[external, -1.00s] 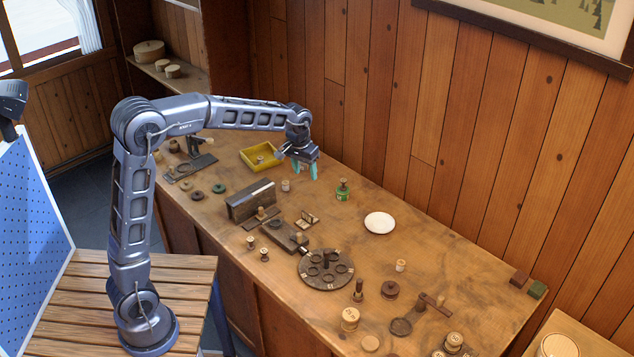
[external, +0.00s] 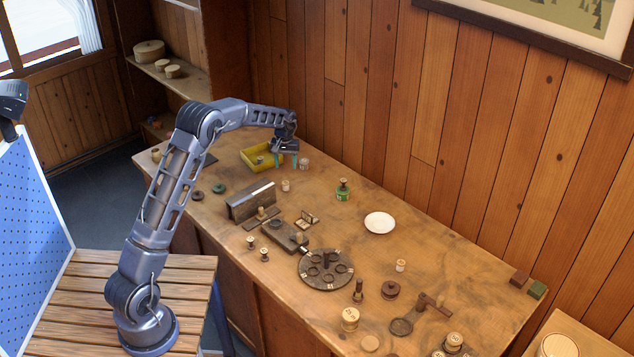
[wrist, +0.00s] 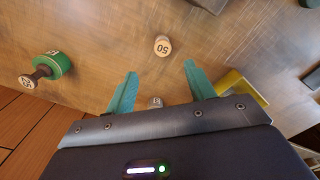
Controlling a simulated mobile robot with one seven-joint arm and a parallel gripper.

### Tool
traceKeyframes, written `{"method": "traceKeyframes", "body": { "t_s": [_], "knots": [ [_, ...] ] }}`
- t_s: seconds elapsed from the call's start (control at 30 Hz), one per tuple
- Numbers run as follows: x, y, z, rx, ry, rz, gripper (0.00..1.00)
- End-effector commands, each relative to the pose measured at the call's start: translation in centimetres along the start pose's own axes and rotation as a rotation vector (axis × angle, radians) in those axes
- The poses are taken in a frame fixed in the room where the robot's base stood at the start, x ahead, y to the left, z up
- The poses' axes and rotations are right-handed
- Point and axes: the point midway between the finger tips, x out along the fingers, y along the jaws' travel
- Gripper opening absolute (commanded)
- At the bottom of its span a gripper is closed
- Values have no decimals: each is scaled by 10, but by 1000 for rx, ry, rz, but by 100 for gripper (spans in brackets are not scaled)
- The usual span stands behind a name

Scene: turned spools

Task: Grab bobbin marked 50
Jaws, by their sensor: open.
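The bobbin marked 50 (wrist: 162,46) is a pale wooden spool standing on the bench, its number showing on top in the wrist view. It appears to be the small pale spool (external: 285,186) in front of my gripper in the external view. My gripper (wrist: 160,70) is open and empty, its teal fingers pointing down above the bench. In the wrist view the bobbin lies just beyond the fingertips. Another small pale spool (wrist: 156,102) shows between the fingers, partly hidden by my gripper body; its mark is unclear. My gripper (external: 286,161) is beside the yellow tray in the external view.
The yellow tray (external: 251,163) holds a small spool. A dark wooden block (external: 250,202) stands toward the bench front. A white plate (external: 379,223) lies further right.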

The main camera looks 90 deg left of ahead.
Motion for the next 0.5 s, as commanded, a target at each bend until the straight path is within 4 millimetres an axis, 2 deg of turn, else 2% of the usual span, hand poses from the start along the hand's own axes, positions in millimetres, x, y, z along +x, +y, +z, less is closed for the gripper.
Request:
{"method": "traceKeyframes", "body": {
  "t_s": [0.17,0.4,0.5],
  "knots": [
    [16,-1,0,-1,-2,-1,54],
    [49,-1,0,0,-3,-1,54],
    [56,-1,0,1,-1,-1,54]
  ]
}}
